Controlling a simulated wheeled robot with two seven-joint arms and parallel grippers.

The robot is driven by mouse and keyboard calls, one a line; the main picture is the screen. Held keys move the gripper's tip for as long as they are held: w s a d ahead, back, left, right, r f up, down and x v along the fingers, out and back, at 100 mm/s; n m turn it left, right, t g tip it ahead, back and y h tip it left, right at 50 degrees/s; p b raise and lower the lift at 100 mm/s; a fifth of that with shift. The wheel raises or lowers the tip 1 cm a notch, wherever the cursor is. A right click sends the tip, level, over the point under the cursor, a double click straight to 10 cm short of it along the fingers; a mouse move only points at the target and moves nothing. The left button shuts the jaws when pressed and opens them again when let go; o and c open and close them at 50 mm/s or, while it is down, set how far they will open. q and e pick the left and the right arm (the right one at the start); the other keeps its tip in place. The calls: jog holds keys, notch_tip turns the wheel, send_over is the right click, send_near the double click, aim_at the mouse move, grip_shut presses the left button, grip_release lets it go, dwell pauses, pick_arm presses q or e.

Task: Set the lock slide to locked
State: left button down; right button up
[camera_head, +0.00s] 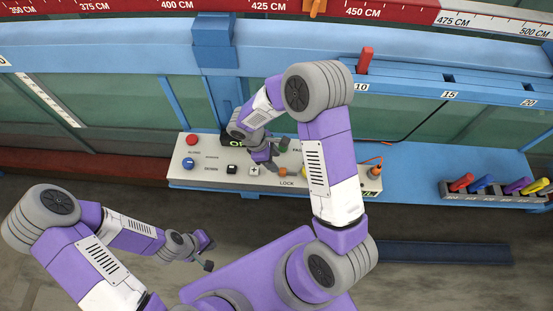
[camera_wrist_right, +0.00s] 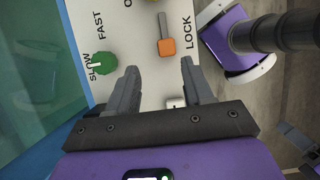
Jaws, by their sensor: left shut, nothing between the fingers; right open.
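The lock slide is a small orange block (camera_wrist_right: 167,47) in a slot beside the word LOCK on the pale control panel (camera_wrist_right: 135,25); the slot runs on beyond its far side in the right wrist view. In the head view the orange block (camera_head: 283,172) shows just above the LOCK label. My right gripper (camera_head: 265,160) is open over the panel. In the right wrist view its fingertips (camera_wrist_right: 159,66) point toward the slide, which appears just ahead of the gap; contact is not visible. My left gripper (camera_head: 208,253) is shut and empty, away from the panel over the floor.
A green knob (camera_wrist_right: 103,63) sits left of the slide, near SLOW. The panel also has a red button (camera_head: 192,140), a blue knob (camera_head: 188,163) and a plus button (camera_head: 254,170). Colored handles (camera_head: 461,182) stand in a rack at right. My right arm hides part of the panel.

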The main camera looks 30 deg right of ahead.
aim_at(282, 170)
jog(key=s+f, duration=0.1)
jog(key=s+d+f, duration=0.1)
jog(key=shift+s+f, duration=0.1)
jog(key=shift+s, duration=0.25)
jog(key=shift+w+d+f, duration=0.15)
jog(key=shift+d+f, duration=0.05)
jog(key=shift+f, duration=0.4)
jog(key=shift+w+d+f, duration=0.1)
jog(key=shift+d+f, duration=0.05)
jog(key=shift+f, duration=0.4)
jog(key=shift+w+f, duration=0.1)
jog(key=shift+f, duration=0.15)
jog(key=shift+s+d, duration=0.1)
jog(key=shift+s, duration=0.2)
jog(key=shift+w, duration=0.15)
jog(key=c, duration=0.4)
grip_shut()
